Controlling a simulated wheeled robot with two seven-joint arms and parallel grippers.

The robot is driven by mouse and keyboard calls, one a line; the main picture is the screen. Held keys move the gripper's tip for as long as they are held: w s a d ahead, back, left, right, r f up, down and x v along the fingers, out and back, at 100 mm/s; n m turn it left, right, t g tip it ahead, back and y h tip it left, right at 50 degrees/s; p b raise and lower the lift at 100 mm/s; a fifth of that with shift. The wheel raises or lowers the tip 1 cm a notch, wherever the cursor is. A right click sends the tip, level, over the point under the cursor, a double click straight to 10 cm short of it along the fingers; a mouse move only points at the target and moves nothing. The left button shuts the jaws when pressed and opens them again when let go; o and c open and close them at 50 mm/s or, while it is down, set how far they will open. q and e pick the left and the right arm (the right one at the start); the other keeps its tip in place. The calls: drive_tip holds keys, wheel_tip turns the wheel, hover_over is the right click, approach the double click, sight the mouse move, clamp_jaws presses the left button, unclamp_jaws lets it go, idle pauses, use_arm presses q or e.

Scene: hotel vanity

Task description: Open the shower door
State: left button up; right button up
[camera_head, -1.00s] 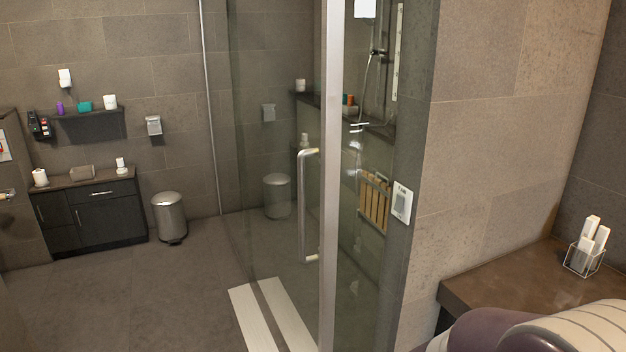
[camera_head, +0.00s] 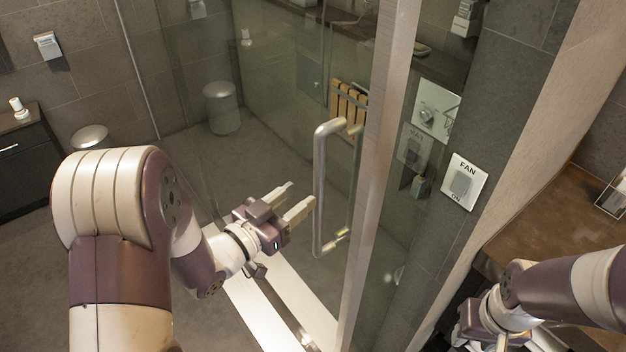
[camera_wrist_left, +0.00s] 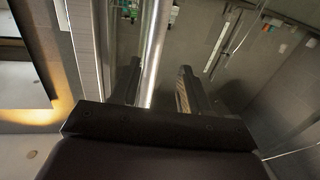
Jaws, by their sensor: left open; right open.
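The glass shower door (camera_head: 260,95) has a vertical metal bar handle (camera_head: 319,190) beside a pale metal frame edge. My left gripper (camera_head: 301,195) is open just left of the handle, its fingers pointing toward it. In the left wrist view, the handle (camera_wrist_left: 156,45) shows as a bright bar between my two open fingers (camera_wrist_left: 160,85), nearer the left one. I cannot tell whether either finger touches it. My right gripper (camera_head: 490,338) is low at the bottom right, partly cut off by the picture edge, away from the door.
A fan switch plate (camera_head: 464,182) is on the wall right of the door. A brown counter (camera_head: 535,215) stands at the right, close to my right arm. A bin (camera_head: 90,137) and a dark cabinet (camera_head: 25,160) are at the left. Open floor lies left of the door.

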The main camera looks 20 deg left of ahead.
sight(318, 187)
use_arm(q)
drive_tip(key=w+d, duration=0.2)
drive_tip(key=w+d+p, duration=0.1)
drive_tip(key=w, duration=0.1)
drive_tip(key=shift+w+d+r, duration=0.1)
drive_tip(key=shift+d+r, duration=0.25)
drive_tip(key=shift+d, duration=0.05)
drive_tip(key=shift+w+a+f, duration=0.2)
drive_tip(key=shift+w, duration=0.35)
drive_tip(key=shift+s+d+r, duration=0.1)
drive_tip(key=shift+s+d, duration=0.05)
drive_tip(key=c, duration=0.4)
clamp_jaws()
